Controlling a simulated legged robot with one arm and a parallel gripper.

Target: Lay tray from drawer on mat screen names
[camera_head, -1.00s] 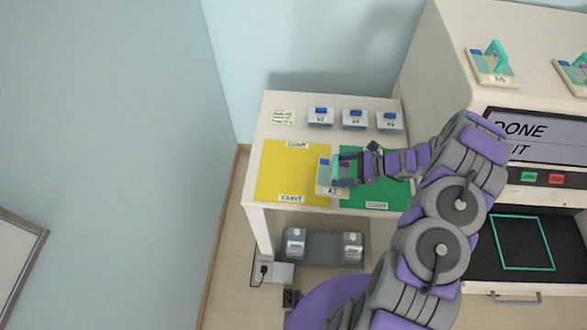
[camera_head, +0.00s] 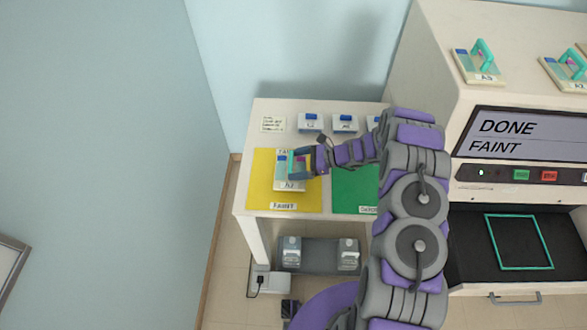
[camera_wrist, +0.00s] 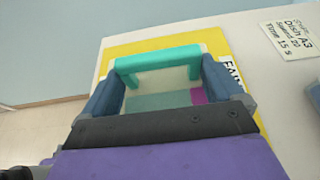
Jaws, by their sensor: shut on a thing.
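My gripper (camera_head: 304,161) is shut on the teal handle of a tray (camera_head: 287,184) labelled A2 or similar; the label is small. The tray is over the yellow mat (camera_head: 257,189), whose front label reads FAINT. I cannot tell whether the tray touches the mat. In the wrist view the teal handle (camera_wrist: 170,58) stands between my blue fingers, with the yellow mat (camera_wrist: 128,46) beneath. The screen (camera_head: 515,136) reads DONE and FAINT. The drawer (camera_head: 480,268) below it is open, with an empty teal outline inside.
A green mat (camera_head: 352,190) lies right of the yellow one, partly behind my arm. Several small white boxes with blue tops (camera_head: 311,122) stand along the table's back. A note (camera_head: 273,124) lies at the back left. Two more trays (camera_head: 479,66) sit on top of the machine.

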